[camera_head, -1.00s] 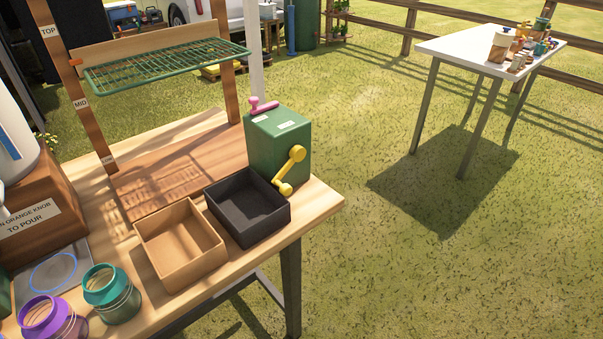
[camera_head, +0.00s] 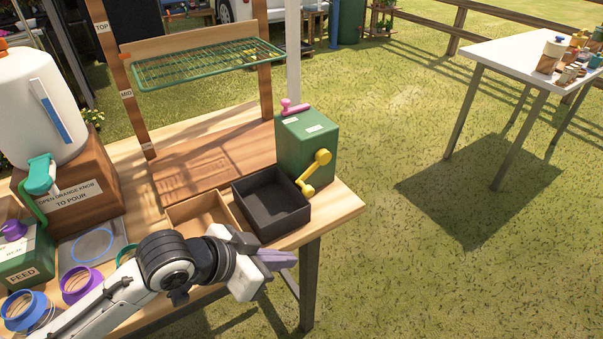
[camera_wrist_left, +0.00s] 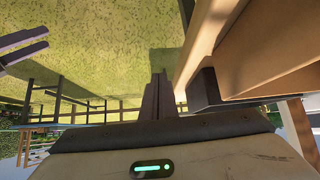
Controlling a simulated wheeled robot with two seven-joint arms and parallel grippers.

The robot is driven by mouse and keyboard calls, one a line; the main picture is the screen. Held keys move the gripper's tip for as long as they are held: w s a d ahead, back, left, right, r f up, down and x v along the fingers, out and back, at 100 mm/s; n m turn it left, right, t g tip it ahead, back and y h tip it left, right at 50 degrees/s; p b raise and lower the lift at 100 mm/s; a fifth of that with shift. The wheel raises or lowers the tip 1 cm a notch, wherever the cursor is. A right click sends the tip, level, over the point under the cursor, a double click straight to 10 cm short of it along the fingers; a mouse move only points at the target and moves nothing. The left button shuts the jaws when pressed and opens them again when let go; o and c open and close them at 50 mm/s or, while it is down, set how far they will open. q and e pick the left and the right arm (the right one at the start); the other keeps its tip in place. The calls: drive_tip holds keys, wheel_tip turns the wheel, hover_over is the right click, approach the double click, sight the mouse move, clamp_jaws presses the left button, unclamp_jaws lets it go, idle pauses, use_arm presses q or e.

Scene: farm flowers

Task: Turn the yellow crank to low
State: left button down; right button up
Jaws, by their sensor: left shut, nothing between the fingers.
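The yellow crank (camera_head: 315,172) is on the side of the green box (camera_head: 293,150) at the right end of the wooden table. Its upper end is at the upper right, and its grip end points down and left. My left gripper (camera_head: 278,260) is in front of the table's near edge, below and left of the crank and apart from it. It is shut and empty; its closed fingers show in the left wrist view (camera_wrist_left: 158,95). Dark prongs, perhaps my right gripper (camera_wrist_left: 28,46), show at that view's upper left. The labels on the box are too small to read.
A black tray (camera_head: 299,213) stands just before the green box, with a wooden tray (camera_head: 180,212) beside it. A pink lever (camera_head: 293,107) tops the box. A green wire rack (camera_head: 205,68) is behind. Grass right of the table is clear up to a white table (camera_head: 500,62).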

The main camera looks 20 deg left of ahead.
sight(298, 182)
use_arm(q)
drive_tip(key=w+a+r+m+h, duration=0.1)
drive_tip(key=w+a+r, duration=0.2)
drive_tip(key=r, duration=0.6)
drive_tip(key=w+a+r+m, duration=0.1)
drive_tip(key=w+a+r, duration=0.2)
drive_tip(key=r, duration=0.7)
drive_tip(key=shift+t, duration=0.3)
drive_tip(key=shift+s+a+f+x, duration=0.15)
drive_tip(key=shift+s+f+x, duration=0.2)
drive_tip(key=shift+x, duration=1.75)
drive_tip(key=shift+s+a+f+x, duration=0.1)
drive_tip(key=shift+s+f+x, duration=0.25)
drive_tip(key=shift+x, duration=1.8)
drive_tip(key=shift+s+a+f+x, duration=0.2)
drive_tip(key=shift+f+x, duration=0.3)
drive_tip(key=shift+x, duration=1.6)
